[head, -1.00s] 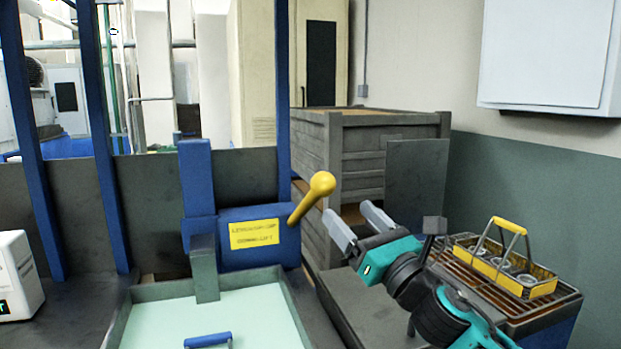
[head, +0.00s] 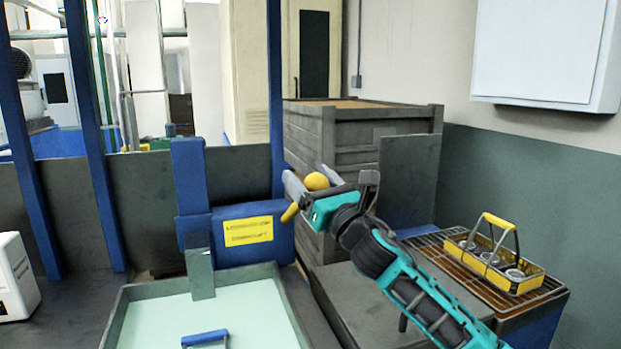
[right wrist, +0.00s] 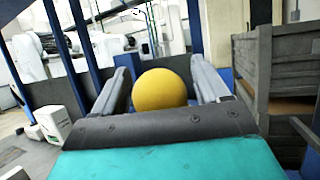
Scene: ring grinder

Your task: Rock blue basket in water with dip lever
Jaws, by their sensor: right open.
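The dip lever's yellow knob (head: 316,182) stands at the right side of a blue housing with a yellow label (head: 249,231). My right gripper (head: 296,186) is at the lever and partly covers it. In the right wrist view the yellow knob (right wrist: 160,89) sits between the two open fingers (right wrist: 163,88), with gaps visible beside it. The blue basket shows only by its blue handle (head: 205,338) at the bottom edge, over the pale water of the tank (head: 120,313). The rest of the basket is out of view. My left gripper is not in view.
A yellow basket with metal rings (head: 494,262) stands on a brown slatted rack (head: 451,262) at the right. A grey crate (head: 312,135) stands behind the lever. Blue posts (head: 92,150) rise at the left. A white device (head: 15,277) is at the left edge.

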